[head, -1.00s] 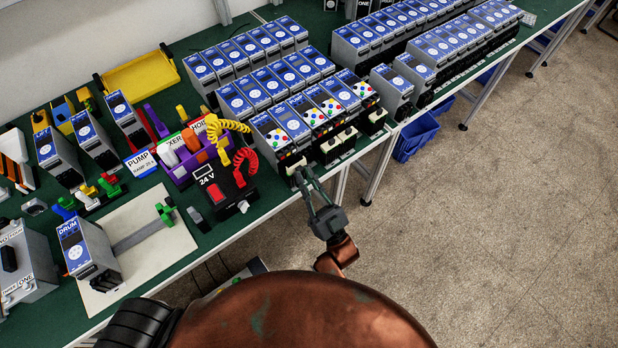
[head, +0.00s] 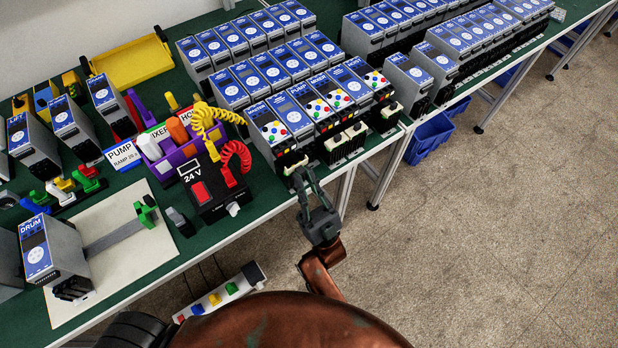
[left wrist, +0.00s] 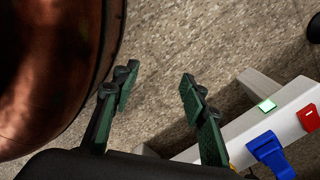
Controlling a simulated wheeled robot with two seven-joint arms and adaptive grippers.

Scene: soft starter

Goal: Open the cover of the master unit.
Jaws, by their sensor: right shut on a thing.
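The master unit (head: 262,118) stands at the front left of the block of blue-faced units on the green table, in the head view. Its face carries coloured buttons, with a dark lower front below them. My right gripper (head: 303,178) is at that lower front by the table's edge, shut on what looks like the cover there; its fingers hide most of the contact. The cover looks closed, but it is too small to be sure. My left gripper (left wrist: 157,88) is open and empty over the floor in the left wrist view.
A black 24 V box (head: 215,196) with red and yellow coiled leads stands left of the master unit. A drum unit (head: 50,255) sits on a pale board.

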